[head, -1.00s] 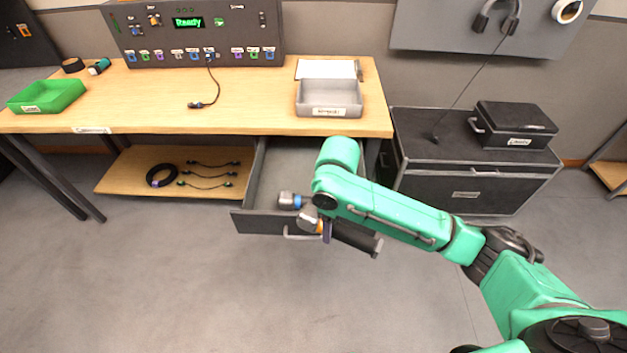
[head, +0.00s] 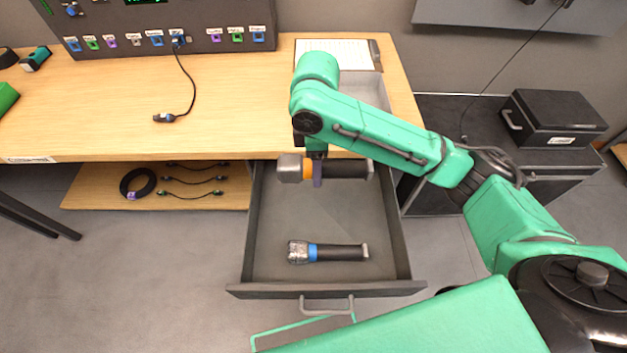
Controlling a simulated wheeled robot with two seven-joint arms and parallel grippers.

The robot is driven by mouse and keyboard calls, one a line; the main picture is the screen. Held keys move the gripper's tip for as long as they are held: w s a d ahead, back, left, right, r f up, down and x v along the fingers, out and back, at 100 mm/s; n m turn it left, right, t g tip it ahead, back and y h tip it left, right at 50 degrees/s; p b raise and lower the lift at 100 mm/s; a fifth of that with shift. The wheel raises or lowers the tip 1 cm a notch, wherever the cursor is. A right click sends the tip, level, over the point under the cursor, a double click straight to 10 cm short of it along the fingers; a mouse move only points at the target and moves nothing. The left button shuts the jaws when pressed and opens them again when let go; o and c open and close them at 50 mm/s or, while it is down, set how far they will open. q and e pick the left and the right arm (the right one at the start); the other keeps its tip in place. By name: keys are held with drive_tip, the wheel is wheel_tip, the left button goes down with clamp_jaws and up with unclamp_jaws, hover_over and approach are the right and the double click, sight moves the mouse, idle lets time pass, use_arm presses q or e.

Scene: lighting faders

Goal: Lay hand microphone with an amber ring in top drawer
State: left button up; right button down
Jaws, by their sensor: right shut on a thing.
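The hand microphone with an amber ring (head: 345,169) has a grey head at its left end and a black body. My right gripper (head: 317,172) is shut on it near the amber ring and holds it roughly level over the back part of the open top drawer (head: 275,225). Its height above the drawer floor is hard to tell. A second microphone with a blue ring (head: 330,252) lies in the front part of the drawer, apart from the held one. My left gripper is not in view.
The drawer's front panel and handle (head: 327,305) stick out below the wooden table (head: 120,115). A grey tray, partly hidden by my right arm, and a white sheet (head: 335,54) are on the table above. A black case (head: 555,118) stands right.

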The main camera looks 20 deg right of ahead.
drive_tip(key=shift+w+f, duration=0.3)
drive_tip(key=shift+f, duration=0.15)
hover_over(316, 216)
wheel_tip(316, 216, down, 10)
wheel_tip(316, 216, down, 8)
drive_tip(key=shift+s+f+b, duration=0.1)
drive_tip(key=shift+b, duration=0.75)
drive_tip(key=shift+f, duration=0.15)
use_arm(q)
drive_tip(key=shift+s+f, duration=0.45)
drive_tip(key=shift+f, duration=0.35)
use_arm(e)
drive_tip(key=shift+f, duration=0.1)
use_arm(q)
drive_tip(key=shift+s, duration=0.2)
use_arm(e)
drive_tip(key=shift+c, duration=1.4)
unclamp_jaws()
